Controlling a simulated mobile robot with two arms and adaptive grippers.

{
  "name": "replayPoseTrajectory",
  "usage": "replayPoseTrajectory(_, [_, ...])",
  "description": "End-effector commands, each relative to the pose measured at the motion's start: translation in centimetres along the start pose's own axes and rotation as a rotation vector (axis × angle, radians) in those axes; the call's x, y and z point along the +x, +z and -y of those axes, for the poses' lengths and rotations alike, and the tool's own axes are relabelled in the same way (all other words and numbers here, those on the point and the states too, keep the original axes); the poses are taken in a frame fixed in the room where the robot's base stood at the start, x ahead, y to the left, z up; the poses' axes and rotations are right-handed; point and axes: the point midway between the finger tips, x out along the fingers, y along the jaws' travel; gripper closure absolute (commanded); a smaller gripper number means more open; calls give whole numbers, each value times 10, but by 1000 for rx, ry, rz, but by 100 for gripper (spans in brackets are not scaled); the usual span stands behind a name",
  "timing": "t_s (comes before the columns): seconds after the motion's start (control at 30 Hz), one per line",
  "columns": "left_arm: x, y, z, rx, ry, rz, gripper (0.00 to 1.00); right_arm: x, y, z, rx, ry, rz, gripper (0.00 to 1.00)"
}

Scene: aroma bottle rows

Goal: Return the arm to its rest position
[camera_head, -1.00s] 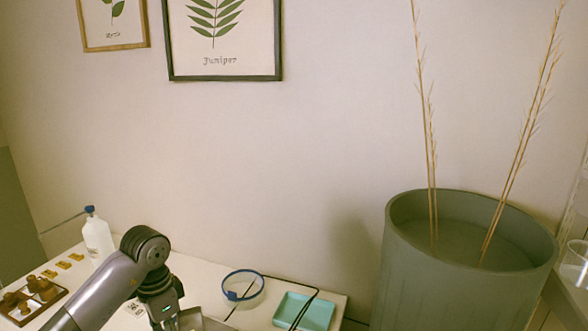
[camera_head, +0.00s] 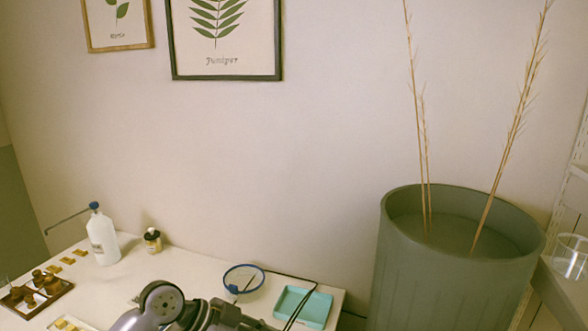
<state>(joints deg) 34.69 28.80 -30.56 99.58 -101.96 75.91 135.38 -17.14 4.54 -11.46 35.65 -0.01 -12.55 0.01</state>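One of my arms (camera_head: 165,303) reaches in low at the bottom of the head view, over the white table. It comes in from the left side of the picture, so I take it as my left arm. Its wrist points to the right. The fingertips are not clearly visible, and I cannot tell whether it holds anything. My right arm and gripper are not in view.
On the white table (camera_head: 200,270) stand a white bottle (camera_head: 102,238), a small dark-capped bottle (camera_head: 152,240), a brown tray (camera_head: 66,287), a blue-rimmed round dish (camera_head: 243,279) and a teal tray (camera_head: 303,308). A large green planter (camera_head: 440,275) with dry stalks stands right.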

Motion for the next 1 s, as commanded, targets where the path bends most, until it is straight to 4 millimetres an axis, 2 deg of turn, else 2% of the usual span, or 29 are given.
replayPoseTrajectory(0.03, [8,-24,-11,49,-5,-134,72,0,2,0,0,0,4,60])
replayPoseTrajectory(0.1, [8,-59,-20,112,-52,-332,72,0,3,0,0,0,5,60])
replayPoseTrajectory(0.17, [1,-86,-24,147,-117,-493,72,0,3,0,0,0,5,60])
replayPoseTrajectory(0.23, [-15,-111,-24,165,-220,-660,72,0,3,0,0,0,6,60])
replayPoseTrajectory(0.3, [-36,-128,-20,156,-347,-802,72,0,3,0,-1,0,6,60])
replayPoseTrajectory(0.37, [-56,-134,-12,126,-472,-898,72,0,4,0,0,1,6,60])
replayPoseTrajectory(0.47, [-90,-126,4,36,-698,-994,72,0,4,0,-1,1,6,60])
replayPoseTrajectory(0.57, [-119,-97,21,-99,-926,-1005,72,0,4,-1,0,1,6,60])
replayPoseTrajectory(0.67, [-137,-51,32,-265,-1129,-926,72,0,3,-1,-1,1,6,60])
replayPoseTrajectory(0.77, [-143,8,30,-447,-1279,-765,72,0,3,-1,-1,1,6,60])
replayPoseTrajectory(0.8, [-141,33,26,-523,-1320,-683,72,0,3,-1,-1,1,6,60])
replayPoseTrajectory(0.87, [-135,70,14,-631,-1355,-541,72,0,3,-1,-1,1,6,60])
replayPoseTrajectory(0.9, [-130,95,2,-700,-1362,-438,72,0,3,-1,-1,1,6,60])
replayPoseTrajectory(0.97, [-118,130,-20,-794,-1344,-280,72,0,3,-1,-1,1,6,60])
replayPoseTrajectory(1.0, [-110,150,-38,-849,-1317,-175,72,0,3,-1,-1,1,6,60])
